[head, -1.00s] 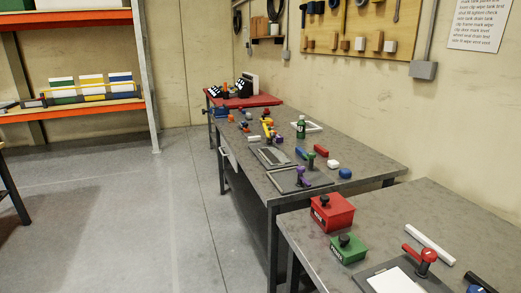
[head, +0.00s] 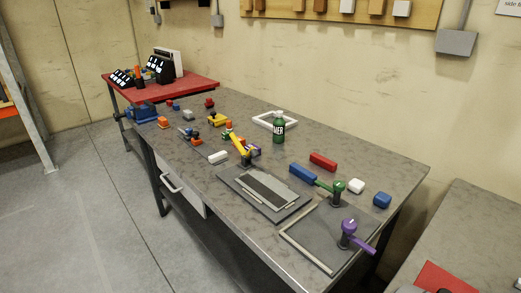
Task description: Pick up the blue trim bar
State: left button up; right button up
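A blue bar (head: 302,174), which looks like the blue trim bar, lies on the grey workbench (head: 390,165) toward its right part. A red bar (head: 323,161) lies just behind it. A green-handled clamp or tool (head: 337,190) stands close to its right end; I cannot tell whether they touch. A smaller, rounded blue block (head: 382,200) sits further right near the bench edge. Neither of my grippers is in the head view.
A white block (head: 356,186), a purple-handled tool (head: 349,236) on a dark plate, a flat grey fixture (head: 265,192) and a green bottle (head: 279,128) surround the bar. Several small coloured parts lie further left. Another bench (head: 470,230) stands at right; floor at left is clear.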

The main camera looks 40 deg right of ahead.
aim_at(308, 177)
jog(key=i, duration=2.3)
jog(key=z, duration=3.9)
